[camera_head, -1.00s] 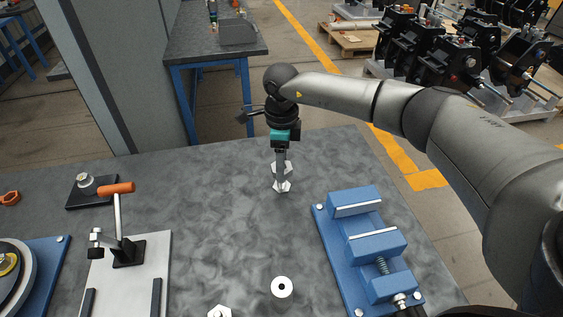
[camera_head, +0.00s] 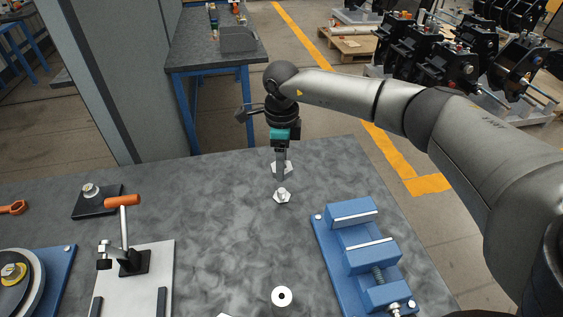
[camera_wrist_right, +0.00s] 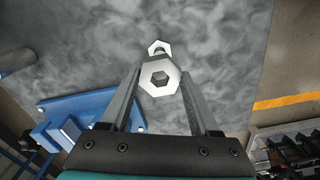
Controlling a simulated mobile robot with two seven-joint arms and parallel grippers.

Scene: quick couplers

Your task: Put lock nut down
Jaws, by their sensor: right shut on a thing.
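My right gripper (camera_head: 280,178) points down over the far part of the table and is shut on the lock nut (camera_head: 289,167), a pale hexagonal piece partly hidden behind a finger. In the right wrist view the lock nut (camera_wrist_right: 149,79) sits between the fingertips, its dark bore facing the camera. A second pale hexagonal piece (camera_head: 282,196) with a raised centre appears on the table just below the fingertips. A hexagonal piece (camera_wrist_right: 158,46) also shows beyond the held nut in the wrist view. The gap under the held nut is hard to judge. My left gripper is not in view.
A blue vise (camera_head: 335,240) stands to the right. A white ring (camera_head: 281,296) lies at the near edge. A toggle clamp with an orange handle (camera_head: 122,200) stands on a plate at the left, near a black block (camera_head: 88,205). The table's middle is clear.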

